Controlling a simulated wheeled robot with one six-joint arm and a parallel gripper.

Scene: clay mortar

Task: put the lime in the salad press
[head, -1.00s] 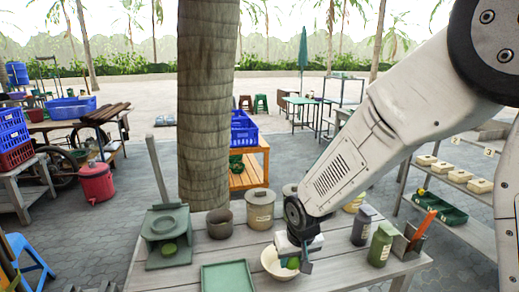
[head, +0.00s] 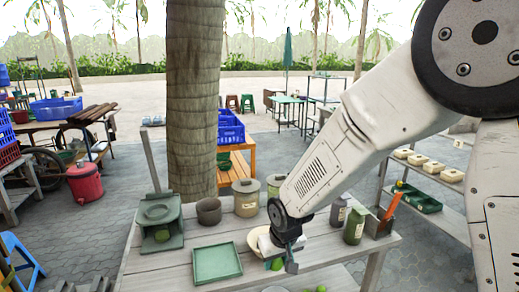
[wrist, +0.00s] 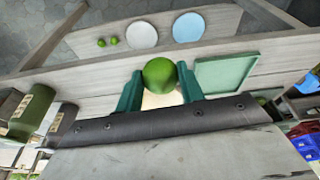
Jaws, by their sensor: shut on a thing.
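A green lime (head: 277,265) is held in my gripper (wrist: 160,88), between its two green fingers in the wrist view, where the lime (wrist: 160,74) shows clearly. In the head view my gripper (head: 284,262) is over the near part of the table, just in front of a cream bowl (head: 256,241), which it partly hides. The salad press (head: 160,214) is a grey-green stand with a round top and a long upright lever, at the table's left. A green rounded thing sits in its lower opening. My gripper is well to the right of the press.
A green tray (head: 217,264) lies between the press and my gripper. A dark pot (head: 209,211) and lidded canisters (head: 246,197) stand behind. Bottles (head: 355,225) stand right.

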